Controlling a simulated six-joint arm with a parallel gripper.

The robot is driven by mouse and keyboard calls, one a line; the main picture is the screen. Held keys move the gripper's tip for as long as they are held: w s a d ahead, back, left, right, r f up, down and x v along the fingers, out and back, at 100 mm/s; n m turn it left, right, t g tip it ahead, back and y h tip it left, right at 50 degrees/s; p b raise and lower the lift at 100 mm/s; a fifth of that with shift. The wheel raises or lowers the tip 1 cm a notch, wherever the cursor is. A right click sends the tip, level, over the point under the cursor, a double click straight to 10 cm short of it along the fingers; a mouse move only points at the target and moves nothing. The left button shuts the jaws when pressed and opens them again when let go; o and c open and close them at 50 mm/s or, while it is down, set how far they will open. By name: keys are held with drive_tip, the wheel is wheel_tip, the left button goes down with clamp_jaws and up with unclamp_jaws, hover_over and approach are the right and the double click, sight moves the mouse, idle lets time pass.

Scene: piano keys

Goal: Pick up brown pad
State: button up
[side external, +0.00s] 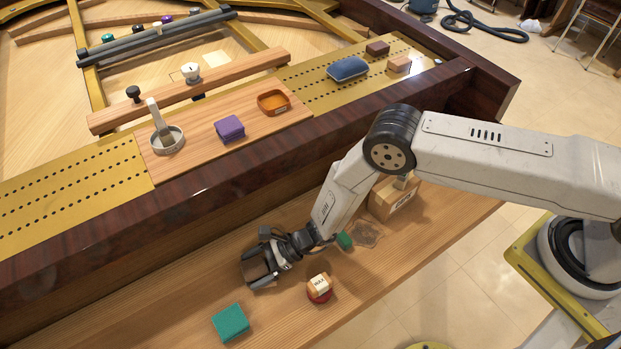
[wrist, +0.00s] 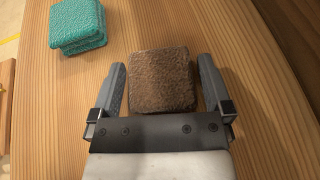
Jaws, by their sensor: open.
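The brown pad (wrist: 160,80) is a square, rough-textured block lying on the wooden shelf. In the wrist view it sits between the two fingers of my gripper (wrist: 160,85), with a narrow gap showing on each side. The fingers are open. In the side external view my gripper (side external: 258,276) is low over the shelf, and the brown pad (side external: 257,271) shows partly between its fingers.
A teal pad (side external: 230,322) lies on the shelf (side external: 185,318), also at upper left in the wrist view (wrist: 77,25). A labelled jar (side external: 319,287) stands close by. A green block (side external: 344,240) and a cardboard box (side external: 393,200) are behind the wrist. The dark piano rim (side external: 150,218) rises alongside.

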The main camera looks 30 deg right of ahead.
sight(254, 268)
drive_tip(key=shift+a, duration=0.1)
idle(0.5)
drive_tip(key=c, duration=1.1)
drive_tip(key=shift+o, duration=0.2)
drive_tip(key=shift+r, duration=0.15)
drive_tip(key=shift+w+r, duration=0.1)
drive_tip(key=shift+r, duration=1.45)
drive_tip(key=s+d+r, duration=0.2)
drive_tip(key=s+r, duration=0.1)
drive_tip(key=s+d+r, duration=0.3)
drive_tip(key=s, duration=0.1)
drive_tip(key=s+d+r, duration=0.3)
drive_tip(key=s, duration=0.1)
drive_tip(key=shift+s+d+r, duration=0.1)
drive_tip(key=shift+d+r, duration=0.15)
drive_tip(key=shift+r, duration=0.05)
